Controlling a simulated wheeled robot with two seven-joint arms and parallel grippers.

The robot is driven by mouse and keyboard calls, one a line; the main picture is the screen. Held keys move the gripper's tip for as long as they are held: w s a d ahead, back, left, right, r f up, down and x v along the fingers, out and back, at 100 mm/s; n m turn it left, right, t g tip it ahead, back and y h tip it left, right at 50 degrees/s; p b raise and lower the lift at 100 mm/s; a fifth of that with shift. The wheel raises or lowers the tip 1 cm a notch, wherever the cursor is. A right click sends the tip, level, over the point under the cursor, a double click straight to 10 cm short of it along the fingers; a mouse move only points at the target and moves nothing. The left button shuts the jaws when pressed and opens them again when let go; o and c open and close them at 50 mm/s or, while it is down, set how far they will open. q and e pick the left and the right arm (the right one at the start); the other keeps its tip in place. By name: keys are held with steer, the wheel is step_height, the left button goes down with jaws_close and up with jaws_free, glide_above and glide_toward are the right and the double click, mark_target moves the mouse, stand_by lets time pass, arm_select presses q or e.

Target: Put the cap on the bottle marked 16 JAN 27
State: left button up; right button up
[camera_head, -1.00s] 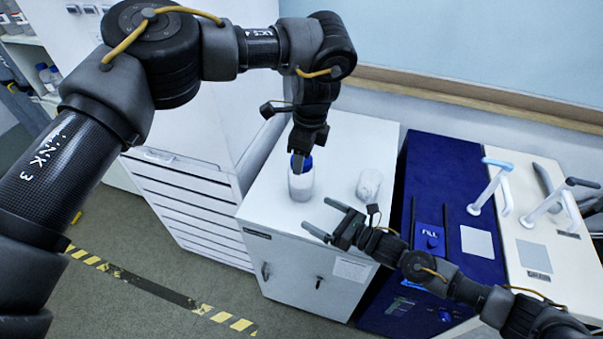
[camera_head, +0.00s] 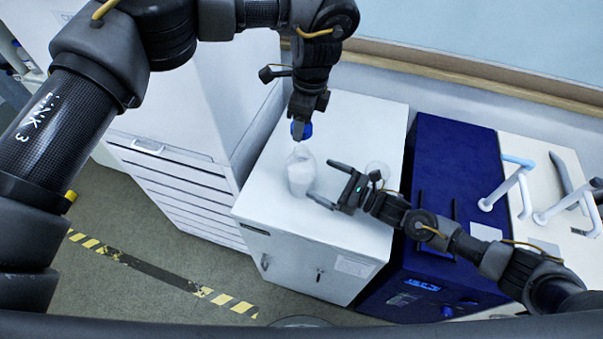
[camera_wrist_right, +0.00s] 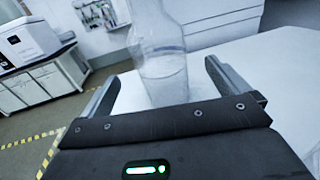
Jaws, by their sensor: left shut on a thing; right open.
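A clear bottle (camera_head: 300,174) with pale contents stands upright and uncapped on the white cabinet top; no date is readable on it. My left gripper (camera_head: 299,128) is shut on a blue cap (camera_head: 301,131), held just above the bottle's mouth with a small gap. My right gripper (camera_head: 320,181) is open beside the bottle, pointing at its lower body. In the right wrist view the bottle (camera_wrist_right: 162,60) shows between the open fingertips of that gripper (camera_wrist_right: 160,72), with no clear contact.
The white cabinet top (camera_head: 365,115) is clear behind the bottle. To its right stand a dark blue instrument (camera_head: 450,150) and a white unit with upright handles (camera_head: 515,185). A drawer cabinet (camera_head: 180,185) stands to the left. A wall closes the back.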

mark_target(315, 176)
arm_select(q)
steer(key=shift+w, duration=0.1)
arm_select(e)
steer(key=shift+w+a, duration=0.25)
arm_select(q)
steer(key=shift+s, duration=0.2)
arm_select(e)
steer(key=x, duration=0.5)
steer(key=shift+a, duration=0.25)
arm_select(q)
steer(key=shift+w, duration=0.1)
arm_select(e)
steer(key=shift+w+a, duration=0.35)
steer(key=shift+a, duration=0.25)
steer(key=c, duration=1.4)
arm_select(q)
steer(key=shift+f, duration=2.45)
